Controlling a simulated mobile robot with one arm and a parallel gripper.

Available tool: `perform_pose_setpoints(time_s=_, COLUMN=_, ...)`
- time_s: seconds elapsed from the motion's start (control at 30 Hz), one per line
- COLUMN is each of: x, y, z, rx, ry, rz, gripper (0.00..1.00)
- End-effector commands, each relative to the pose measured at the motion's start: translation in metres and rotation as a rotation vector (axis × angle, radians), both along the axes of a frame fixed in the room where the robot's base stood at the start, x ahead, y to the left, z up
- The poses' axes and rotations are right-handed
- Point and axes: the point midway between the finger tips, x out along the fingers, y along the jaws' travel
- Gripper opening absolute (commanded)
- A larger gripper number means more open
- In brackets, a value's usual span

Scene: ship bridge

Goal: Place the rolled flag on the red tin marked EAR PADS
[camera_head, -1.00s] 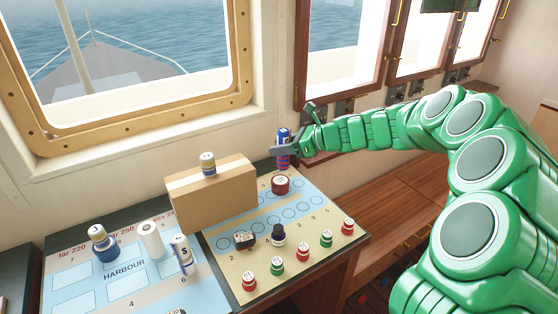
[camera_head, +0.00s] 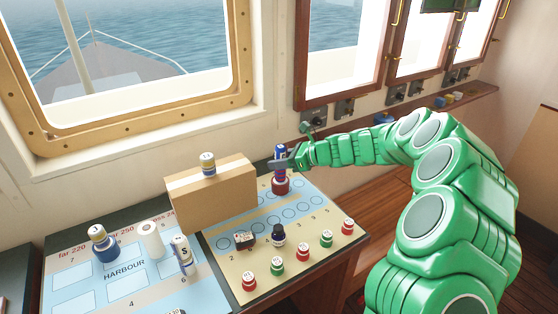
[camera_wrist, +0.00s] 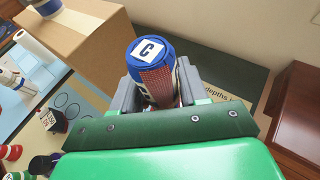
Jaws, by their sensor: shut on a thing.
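The rolled flag (camera_head: 280,151), blue with red and a white C label on its top, is upright in my gripper (camera_head: 281,163). The wrist view shows the flag (camera_wrist: 151,65) between the two grey fingers (camera_wrist: 152,88), which are shut on it. The red tin (camera_head: 281,186) stands at the back right of the chart table, directly below the flag. The flag's lower end is at the tin's top; I cannot tell whether they touch. The tin's marking is too small to read, and the wrist view hides the tin behind the flag and gripper.
A cardboard box (camera_head: 213,199) with a small jar (camera_head: 208,163) on top stands close to the left. Several small red, green and dark pots stand on the front of the chart.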

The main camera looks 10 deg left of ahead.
Motion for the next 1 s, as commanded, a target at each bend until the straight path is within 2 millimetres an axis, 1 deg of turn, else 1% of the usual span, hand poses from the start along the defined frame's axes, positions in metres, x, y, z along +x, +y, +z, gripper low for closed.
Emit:
perform_pose_setpoints(time_s=0.33, x=0.0, y=0.0001, z=-0.003, rx=-0.001, ry=0.0, rz=0.0, gripper=0.12)
perform_pose_setpoints(time_s=0.37, x=0.0, y=0.0001, z=-0.0032, rx=-0.001, ry=0.0, rz=0.0, gripper=0.45)
perform_pose_setpoints(time_s=0.5, x=0.0, y=0.0001, z=-0.0029, rx=-0.001, ry=0.0, rz=0.0, gripper=0.67)
perform_pose_setpoints(time_s=0.53, x=0.0, y=0.0001, z=-0.0029, rx=-0.001, ry=0.0, rz=0.0, gripper=0.69)
perform_pose_setpoints(time_s=0.87, x=0.0001, y=0.0, z=-0.0003, rx=-0.001, ry=-0.001, rz=0.0, gripper=0.69)
perform_pose_setpoints(time_s=1.0, x=-0.0006, y=-0.0098, z=0.0041, rx=-0.001, ry=-0.001, rz=-0.002, gripper=0.69)
